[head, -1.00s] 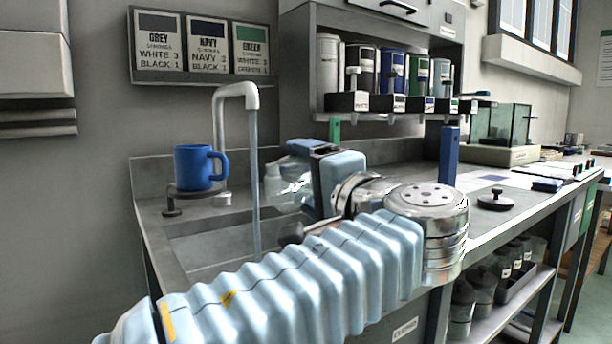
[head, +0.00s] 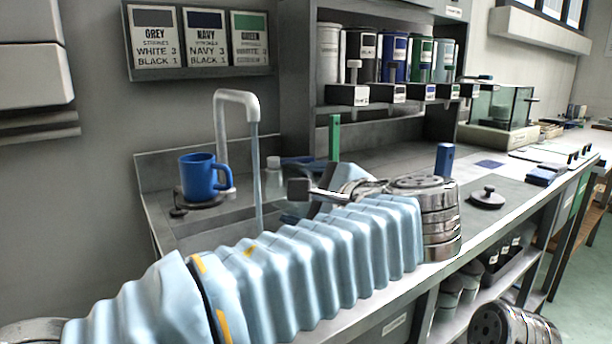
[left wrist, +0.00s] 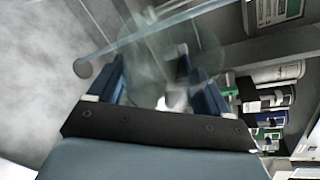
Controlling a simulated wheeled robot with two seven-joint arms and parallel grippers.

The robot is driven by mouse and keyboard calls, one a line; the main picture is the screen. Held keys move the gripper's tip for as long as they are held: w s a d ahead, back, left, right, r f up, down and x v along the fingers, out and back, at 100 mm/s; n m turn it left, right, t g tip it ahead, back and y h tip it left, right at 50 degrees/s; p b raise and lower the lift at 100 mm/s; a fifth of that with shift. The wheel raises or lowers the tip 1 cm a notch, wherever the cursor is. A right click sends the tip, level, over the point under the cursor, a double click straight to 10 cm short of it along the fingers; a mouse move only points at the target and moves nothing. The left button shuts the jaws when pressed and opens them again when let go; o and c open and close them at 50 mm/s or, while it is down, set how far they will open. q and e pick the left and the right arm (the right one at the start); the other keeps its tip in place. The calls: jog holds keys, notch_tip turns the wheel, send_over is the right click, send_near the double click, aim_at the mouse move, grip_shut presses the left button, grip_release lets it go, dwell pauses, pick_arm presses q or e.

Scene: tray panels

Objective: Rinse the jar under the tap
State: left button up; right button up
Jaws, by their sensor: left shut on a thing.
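The tap (head: 237,97) stands at the back of the sink, and a thin stream of water (head: 257,175) runs down from it. My left arm reaches across the front of the sink, and its sleeve hides most of the gripper in the head view. In the left wrist view my left gripper (left wrist: 150,85) is shut on a clear glass jar (left wrist: 155,48), which is blurred between the two blue fingers. A pale streak crosses near the jar there; I cannot tell whether water enters it. My right gripper is not in view.
A blue mug (head: 199,178) sits on a small stand left of the tap. A green post (head: 335,137) and a blue post (head: 443,160) rise from the counter. A dark knobbed lid (head: 487,198) lies at right. Labelled canisters (head: 395,60) line the shelf above.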

aim_at(310, 174)
pick_arm(q)
jog(key=m+p, duration=0.1)
jog(key=p, duration=0.1)
jog(key=m+g+p, duration=0.1)
jog(key=p, duration=0.1)
jog(key=shift+r+m+g, duration=0.3)
jog(key=shift+r+m, duration=0.05)
jog(key=shift+m, duration=0.05)
jog(key=shift+s+f+m+y+p, duration=0.1)
jog(key=shift+f+m+y+p, duration=0.2)
jog(key=shift+m+p, duration=0.1)
jog(key=shift+a+f+m+g, duration=0.1)
jog(key=shift+m+g, duration=0.4)
jog(key=shift+g, duration=0.1)
jog(key=m, duration=0.1)
jog(key=m+g+y, duration=0.1)
jog(key=shift+s+a+m+g, duration=0.1)
jog(key=shift+s+m+g, duration=0.05)
jog(key=shift+m+g, duration=0.15)
jog(key=shift+s+d+r, duration=0.45)
jog(key=shift+s+r, duration=0.25)
jog(key=shift+r, duration=0.3)
jog(key=shift+s+d+r, duration=0.5)
jog(key=shift+s+r, duration=0.2)
jog(key=shift+r, duration=0.25)
jog(key=shift+s+d+r, duration=0.45)
jog(key=shift+s+r, duration=0.25)
jog(key=shift+r, duration=0.3)
